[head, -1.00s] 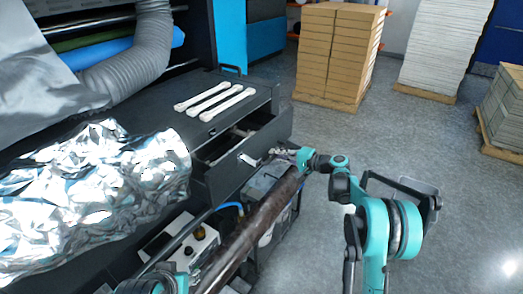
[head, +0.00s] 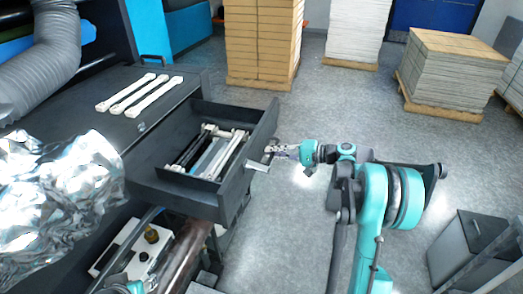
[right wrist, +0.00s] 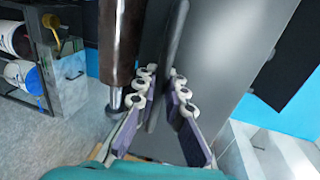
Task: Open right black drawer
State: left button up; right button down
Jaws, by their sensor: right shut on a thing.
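The right black drawer (head: 190,190) is pulled well out of the black cabinet in the head view. Inside lie several pale and dark long tools (head: 212,150). My right gripper (head: 274,150) is at the handle, outside the drawer front. In the right wrist view, its fingers (right wrist: 164,85) are shut around a dark narrow bar (right wrist: 172,50), which appears to be the handle, beside the grey drawer front (right wrist: 235,50).
Three pale wrenches (head: 140,93) lie on the cabinet top (head: 75,100). A brown roll (head: 185,262) lies below the drawer. Crumpled silver foil (head: 65,180) is at left. Stacked boxes (head: 262,40) and sheet stacks (head: 455,70) stand behind. Grey floor right of the drawer is open.

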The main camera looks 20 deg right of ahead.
jog(key=shift+s+d, duration=0.35)
jog(key=shift+d, duration=0.05)
jog(key=c, duration=1.6)
grip_release()
jog(key=v, duration=1.2)
